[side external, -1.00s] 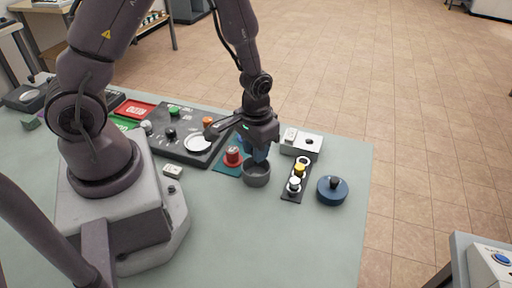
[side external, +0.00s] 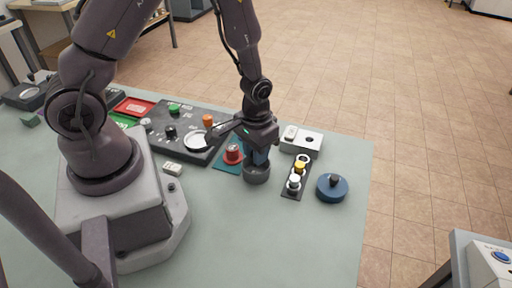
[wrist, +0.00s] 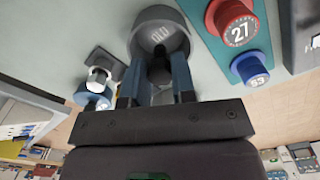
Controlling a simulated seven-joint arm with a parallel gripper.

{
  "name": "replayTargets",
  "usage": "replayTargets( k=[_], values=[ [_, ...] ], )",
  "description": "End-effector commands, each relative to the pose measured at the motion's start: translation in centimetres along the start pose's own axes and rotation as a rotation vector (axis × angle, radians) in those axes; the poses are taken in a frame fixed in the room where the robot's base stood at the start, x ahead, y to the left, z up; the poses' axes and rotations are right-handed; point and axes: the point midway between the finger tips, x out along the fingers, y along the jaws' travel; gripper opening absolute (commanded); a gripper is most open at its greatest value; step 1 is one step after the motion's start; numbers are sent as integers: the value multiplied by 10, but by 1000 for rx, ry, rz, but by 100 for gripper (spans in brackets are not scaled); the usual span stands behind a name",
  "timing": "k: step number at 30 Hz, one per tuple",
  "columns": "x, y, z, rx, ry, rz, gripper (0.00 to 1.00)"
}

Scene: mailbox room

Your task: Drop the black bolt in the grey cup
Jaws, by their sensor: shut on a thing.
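The grey cup (side external: 257,176) stands on the table below my gripper (side external: 259,156) in the side view. In the wrist view the cup (wrist: 146,42) is straight ahead of the fingertips, with lettering on it. My gripper (wrist: 158,75) has its blue fingers close together on the black bolt (wrist: 160,72), whose dark end shows between them. In the side view the fingers are low at the cup's mouth, and the bolt is hidden there. I cannot tell whether the bolt is inside the rim.
A red knob (side external: 233,154) on a teal plate is close left of the cup. A black strip with white and yellow pegs (side external: 295,183) and a blue round block (side external: 332,188) are to the right. A grey box (side external: 308,140) is behind. The front table is clear.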

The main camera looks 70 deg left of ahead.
Motion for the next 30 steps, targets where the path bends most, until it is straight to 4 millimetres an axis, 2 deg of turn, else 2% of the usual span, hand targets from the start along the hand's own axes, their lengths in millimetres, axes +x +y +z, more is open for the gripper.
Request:
replayTargets(
  k=[8, 9, 12, 18, 20, 30],
  values=[
    [2, 0, 0, 0, 0, 0, 1],
    [2, 0, 0, 0, 0, 0, 31],
    [2, 0, 0, 0, 0, 0, 54],
    [2, 0, 0, 0, 0, 0, 54],
    [2, 0, 0, 0, 0, 0, 67],
    [-1, 0, 0, 0, 1, 0, 67]
  ],
)
